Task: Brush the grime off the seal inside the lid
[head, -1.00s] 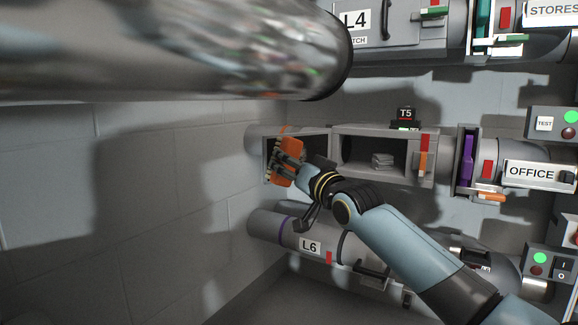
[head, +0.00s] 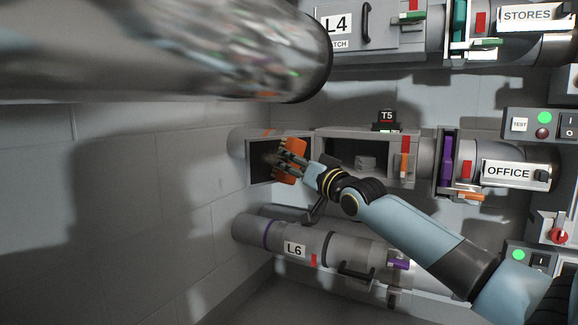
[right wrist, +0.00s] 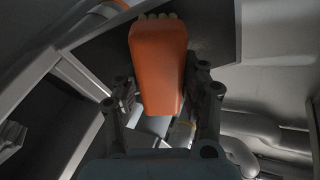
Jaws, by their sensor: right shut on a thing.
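My right gripper (head: 289,161) is shut on an orange brush (head: 294,147) in front of the open lid (head: 258,161) of the T5 tube. The lid's inner face is dark and stands open to the left of the hatch opening (head: 340,146). In the right wrist view the gripper (right wrist: 158,90) grips the orange brush body (right wrist: 158,60). A faint smudge shows beside the brush there; I cannot tell bristle contact. The left gripper is out of view.
Folded grey items (head: 366,162) lie inside the hatch. Tube L6 (head: 295,249) runs just below my right forearm, and hatch L4 (head: 365,22) is above. A purple gate (head: 446,160) is to the right. A large blurred grey cylinder fills the upper left.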

